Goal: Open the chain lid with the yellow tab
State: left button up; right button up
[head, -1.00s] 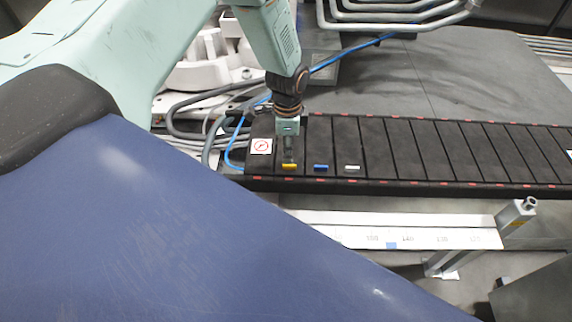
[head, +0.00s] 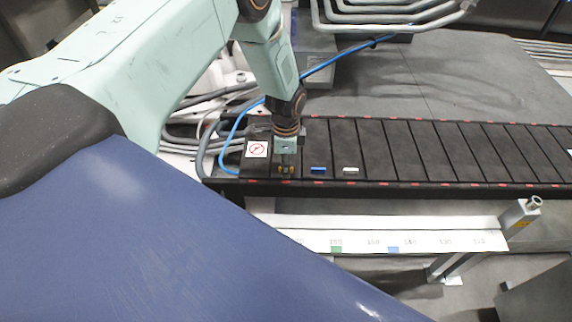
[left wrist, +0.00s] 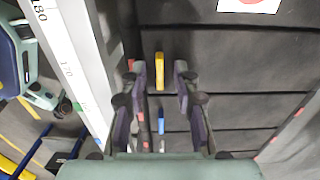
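The yellow tab (head: 286,170) stands on a lid of the black chain (head: 410,150), near the chain's left end, and fingers partly hide it in the head view. In the left wrist view the yellow tab (left wrist: 159,70) lies between the two fingertips, with a gap on each side. My left gripper (head: 286,165) points down over that lid and is open around the tab; it also shows in the left wrist view (left wrist: 160,78). The lid looks closed, flush with its neighbours. My right gripper is not in view.
A blue tab (head: 318,169) and a white tab (head: 350,171) sit on the lids to the right. A sign (head: 257,149) is left of the yellow tab. A blue cable (head: 238,125) runs behind my left gripper. A numbered white rail (head: 380,235) lies in front of the chain.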

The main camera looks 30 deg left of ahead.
pick_arm(q)
grip_shut()
dwell(0.6)
